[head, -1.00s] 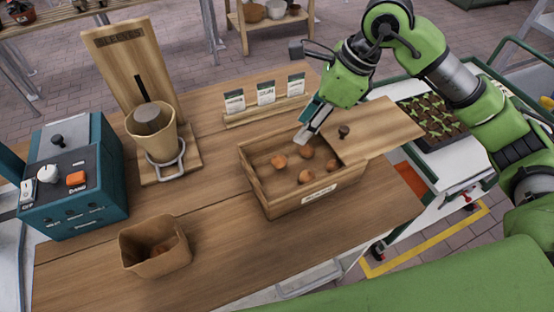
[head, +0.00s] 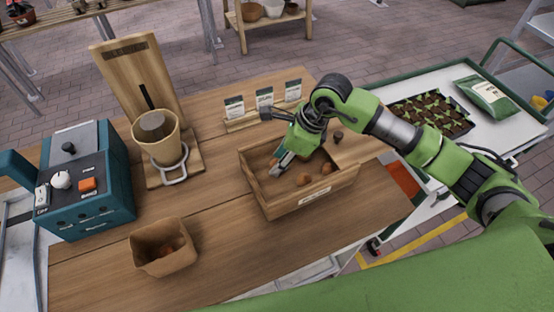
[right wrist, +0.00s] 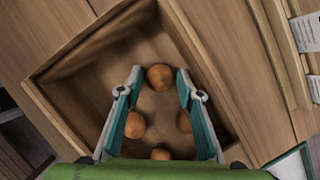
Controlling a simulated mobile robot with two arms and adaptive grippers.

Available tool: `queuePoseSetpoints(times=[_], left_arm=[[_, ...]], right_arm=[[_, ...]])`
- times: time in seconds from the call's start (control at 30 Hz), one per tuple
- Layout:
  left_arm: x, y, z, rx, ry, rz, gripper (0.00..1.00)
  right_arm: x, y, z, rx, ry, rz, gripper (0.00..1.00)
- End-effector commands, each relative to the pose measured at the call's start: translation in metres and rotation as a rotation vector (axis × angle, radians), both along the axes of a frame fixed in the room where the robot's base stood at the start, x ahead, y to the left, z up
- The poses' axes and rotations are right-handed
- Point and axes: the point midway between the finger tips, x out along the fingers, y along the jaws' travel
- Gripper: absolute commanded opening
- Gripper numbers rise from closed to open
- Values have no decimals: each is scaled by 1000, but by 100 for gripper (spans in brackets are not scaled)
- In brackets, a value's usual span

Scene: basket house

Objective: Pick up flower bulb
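The flower bulbs are small, brown and round, inside an open wooden box (head: 312,201) on the table. In the head view one bulb (head: 303,180) and another (head: 327,167) show to the right of my fingers. My right gripper (head: 277,172) reaches down into the box, and its arm hides part of the inside. In the right wrist view my right gripper (right wrist: 159,85) has its fingers apart. A bulb (right wrist: 160,77) lies near the level of the fingertips, between them. Several others lie closer to the palm, partly beside the fingers. My left gripper is not in view.
A knobbed wooden lid (head: 358,147) lies right of the box. A small brown pot (head: 165,262) with round brown things inside stands front left. A teal machine (head: 82,180) and a wooden stand (head: 130,75) are at left. Packet cards (head: 264,98) stand behind the box.

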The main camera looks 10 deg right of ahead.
Motion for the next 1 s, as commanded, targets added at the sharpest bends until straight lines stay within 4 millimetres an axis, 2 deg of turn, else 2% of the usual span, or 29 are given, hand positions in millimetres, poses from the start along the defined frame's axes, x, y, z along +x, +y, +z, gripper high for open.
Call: queuePoseSetpoints(times=[0.23,0.27,0.33,0.37,0.77,1.0], left_arm=[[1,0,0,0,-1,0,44],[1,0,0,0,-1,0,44],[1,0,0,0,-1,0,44],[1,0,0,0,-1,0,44],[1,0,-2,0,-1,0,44],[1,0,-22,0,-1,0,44]], right_arm=[[0,1,-3,0,0,1,33],[0,1,-3,0,0,1,31],[0,1,-3,0,0,0,13],[0,1,-3,0,0,1,10],[1,1,-1,0,-2,0,9],[2,1,21,1,-7,2,9]])
